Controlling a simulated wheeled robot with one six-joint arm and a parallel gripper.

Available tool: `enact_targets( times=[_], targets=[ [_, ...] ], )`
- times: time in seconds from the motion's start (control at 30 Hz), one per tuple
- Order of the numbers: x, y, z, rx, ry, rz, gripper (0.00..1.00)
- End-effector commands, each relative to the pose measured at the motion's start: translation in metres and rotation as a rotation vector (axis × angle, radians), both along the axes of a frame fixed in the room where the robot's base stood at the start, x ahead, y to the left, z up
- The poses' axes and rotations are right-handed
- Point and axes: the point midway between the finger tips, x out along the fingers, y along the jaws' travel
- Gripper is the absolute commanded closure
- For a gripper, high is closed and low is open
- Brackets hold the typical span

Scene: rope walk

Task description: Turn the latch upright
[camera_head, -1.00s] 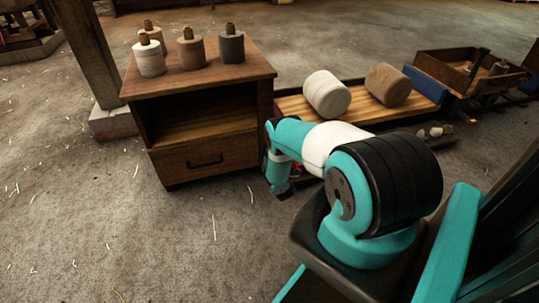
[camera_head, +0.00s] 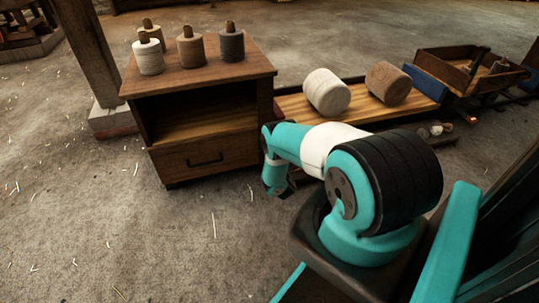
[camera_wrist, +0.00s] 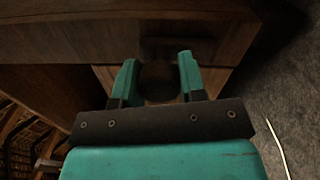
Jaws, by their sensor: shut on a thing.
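My gripper (camera_wrist: 158,78) shows in the wrist view with its two teal fingers on either side of a dark, rounded piece, which I take to be the latch (camera_wrist: 158,82). The fingers are shut on it, against a wooden front. The latch is too dark to tell which way it is turned. In the head view, the teal end of my arm hangs low to the right of the wooden cabinet. The latch cannot be made out there, and the fingertips are not clear.
Clear floor (camera_head: 110,235) lies in front.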

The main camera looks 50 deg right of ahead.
Motion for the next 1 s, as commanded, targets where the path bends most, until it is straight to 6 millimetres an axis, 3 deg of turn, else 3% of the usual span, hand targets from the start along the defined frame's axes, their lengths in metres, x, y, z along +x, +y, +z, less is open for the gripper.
enact_targets(
  times=[0.17,0.2,0.3,0.67,1.0],
  targets=[
    [0.0,0.001,0.0,-0.002,0.001,0.003,0.86],
    [0.0,0.001,0.0,-0.002,0.001,0.003,0.55],
    [-0.001,0.001,0.0,-0.001,0.001,0.002,0.37],
    [-0.003,0.001,0.002,0.001,0.001,0.0,0.37],
    [-0.035,0.021,0.006,0.002,0.003,0.0,0.37]
  ],
)
